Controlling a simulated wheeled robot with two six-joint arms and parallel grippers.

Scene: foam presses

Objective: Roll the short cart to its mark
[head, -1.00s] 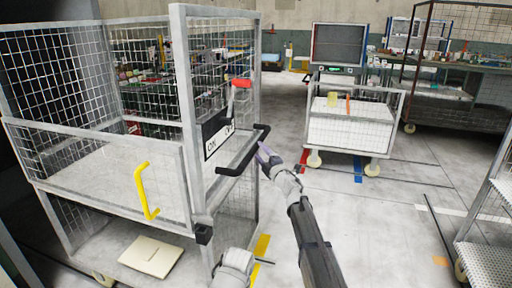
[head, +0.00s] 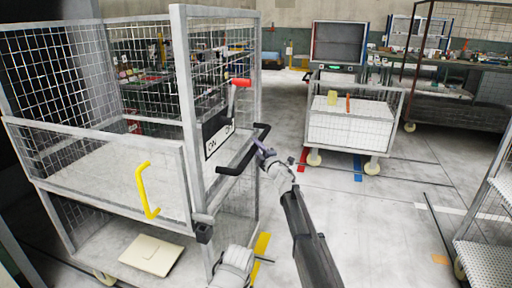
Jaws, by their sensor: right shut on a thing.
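A grey mesh-sided cart (head: 178,120) stands close at the left. It has a black bar handle (head: 232,169) on its right side, a red lever (head: 240,82) and a label plate beside it. My right gripper (head: 259,147) is shut on the black handle near its far end. A lower cart (head: 352,128) with white panels and mesh sides stands farther back, right of centre. I cannot tell which cart is the short one. Red tape (head: 303,160) and blue tape (head: 357,168) lie on the floor near the lower cart.
Yellow floor tape (head: 261,245) runs beside the near cart. A yellow handle (head: 146,190) is on its front panel, and a pale flat item (head: 150,254) lies on its lower deck. A dark mesh rack (head: 455,75) stands back right, a metal shelf (head: 485,255) front right. Floor between is open.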

